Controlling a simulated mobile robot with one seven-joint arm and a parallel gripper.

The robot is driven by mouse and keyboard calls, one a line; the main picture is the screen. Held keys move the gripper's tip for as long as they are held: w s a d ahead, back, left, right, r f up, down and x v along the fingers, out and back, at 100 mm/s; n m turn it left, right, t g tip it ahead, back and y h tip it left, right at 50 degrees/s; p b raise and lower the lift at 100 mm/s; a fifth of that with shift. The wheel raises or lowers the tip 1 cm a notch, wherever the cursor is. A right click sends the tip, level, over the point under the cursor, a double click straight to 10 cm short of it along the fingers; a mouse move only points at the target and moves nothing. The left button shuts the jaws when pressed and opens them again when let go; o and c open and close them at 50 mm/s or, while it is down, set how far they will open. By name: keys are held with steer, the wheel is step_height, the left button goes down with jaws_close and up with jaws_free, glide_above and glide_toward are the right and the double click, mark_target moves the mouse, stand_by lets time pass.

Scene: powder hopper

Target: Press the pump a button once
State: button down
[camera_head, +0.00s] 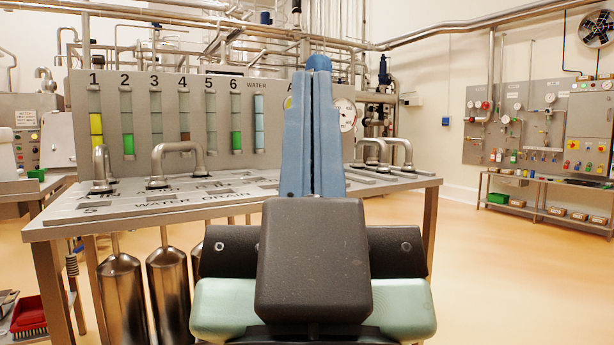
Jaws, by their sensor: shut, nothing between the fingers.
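I cannot make out a button marked for pump A. A grey panel (170,92) stands at the back of the table, with numbered level tubes 1 to 6 and a water tube (259,123). A partly covered letter, perhaps an A, shows beside my blue arm, above the edge of a round dial (288,102). A second white gauge (345,115) shows just right of my arm. My arm hides the panel between them. My gripper cannot be made out in this view; only my blue arm links and dark body show in the centre.
A metal table (140,222) with bent pipe handles fills the left and middle. Steel cylinders (170,290) stand beneath it. At the right wall, a control box (590,130) with coloured buttons (584,166) hangs above a low shelf. The yellow floor (500,270) at right is clear.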

stand_by(0.4)
step_height(320, 180, up, 44)
steer(key=p, duration=4.3)
steer(key=shift+f+p, duration=0.15)
steer(key=shift+p, duration=0.2)
steer(key=shift+w, duration=0.15)
